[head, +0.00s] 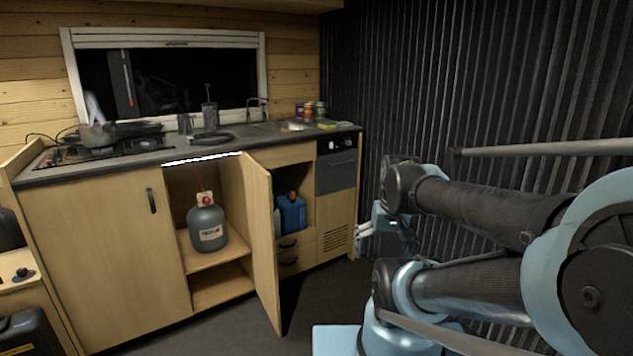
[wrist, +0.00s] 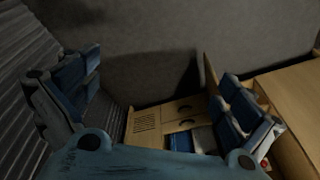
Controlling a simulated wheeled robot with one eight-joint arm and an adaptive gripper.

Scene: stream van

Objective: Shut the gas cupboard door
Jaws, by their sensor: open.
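The gas cupboard door (head: 264,240) is a pale wooden panel standing wide open, jutting out from the kitchen unit. Behind it, a grey gas bottle (head: 207,228) with a red-knobbed regulator stands on the cupboard's shelf. My gripper (head: 364,240) is right of the door, apart from it, near the unit's right end. In the wrist view, my gripper (wrist: 158,75) has its fingers spread with nothing held between them. A wooden panel that looks like the door (wrist: 210,76) rises beside the right finger, which partly hides it.
An open compartment right of the door holds a blue canister (head: 292,213), with drawers (head: 288,258) below. The worktop (head: 150,155) carries a hob, pan, sink and jars. A dark corrugated wall (head: 450,80) stands close behind my arm. The floor (head: 325,295) before the drawers looks clear.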

